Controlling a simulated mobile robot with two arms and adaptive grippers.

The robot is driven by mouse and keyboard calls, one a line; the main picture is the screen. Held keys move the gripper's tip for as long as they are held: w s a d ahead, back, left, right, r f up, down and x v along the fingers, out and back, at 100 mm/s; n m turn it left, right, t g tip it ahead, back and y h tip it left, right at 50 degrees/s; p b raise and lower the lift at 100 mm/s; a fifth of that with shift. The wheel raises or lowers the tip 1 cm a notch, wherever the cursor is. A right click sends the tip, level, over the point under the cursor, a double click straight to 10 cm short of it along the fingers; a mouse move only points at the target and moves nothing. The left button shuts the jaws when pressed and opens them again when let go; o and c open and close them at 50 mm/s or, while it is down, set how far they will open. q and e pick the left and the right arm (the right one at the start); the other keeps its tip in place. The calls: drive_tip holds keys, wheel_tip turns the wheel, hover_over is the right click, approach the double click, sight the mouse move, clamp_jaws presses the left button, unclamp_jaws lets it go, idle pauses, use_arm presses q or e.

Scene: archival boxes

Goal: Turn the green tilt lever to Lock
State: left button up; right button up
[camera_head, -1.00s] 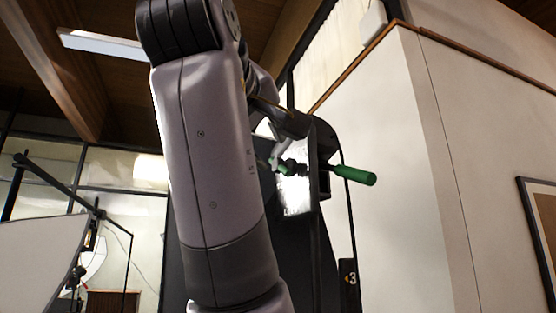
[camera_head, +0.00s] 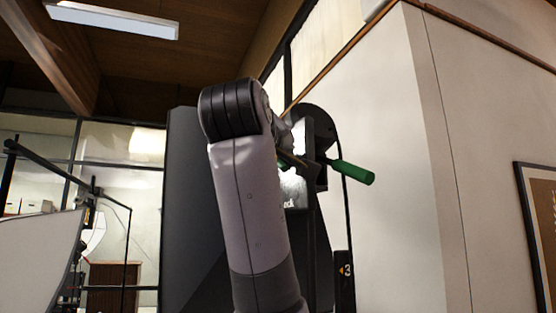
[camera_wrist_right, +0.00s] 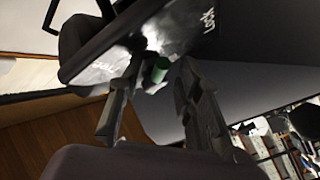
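In the head view a green handle (camera_head: 350,172) sticks out to the right from a dark bracket on the tall black equipment. I cannot tell if both green parts are one lever. My right gripper (camera_wrist_right: 158,78) is open, its fingers apart on either side of the green piece; contact is unclear. My left gripper is not in view.
A cream wall (camera_head: 390,150) stands close on the right, with a framed board (camera_head: 540,225). A large black panel (camera_head: 190,215) is behind my arm. A stand and pale screen (camera_head: 35,255) are at left.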

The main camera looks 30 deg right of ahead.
drive_tip(key=shift+c, duration=0.4)
clamp_jaws()
drive_tip(key=shift+f, duration=0.1)
drive_tip(key=shift+w+d+f+m+h+b, duration=0.1)
drive_tip(key=shift+w+f+m+h+b, duration=0.45)
drive_tip(key=shift+m+h+b, duration=1.15)
drive_tip(key=shift+w+f+m+h+b, duration=0.4)
drive_tip(key=shift+w+m+h+b, duration=0.4)
drive_tip(key=shift+m+h, duration=0.95)
drive_tip(key=shift+w+d+f+m+h+b, duration=0.1)
drive_tip(key=shift+w+f+m+h+b, duration=0.4)
drive_tip(key=shift+m+h+b, duration=1.25)
drive_tip(key=shift+r+m+g+y+p, duration=0.1)
drive_tip(key=shift+m+g+y+p, duration=0.2)
drive_tip(key=shift+m+y+p, duration=0.25)
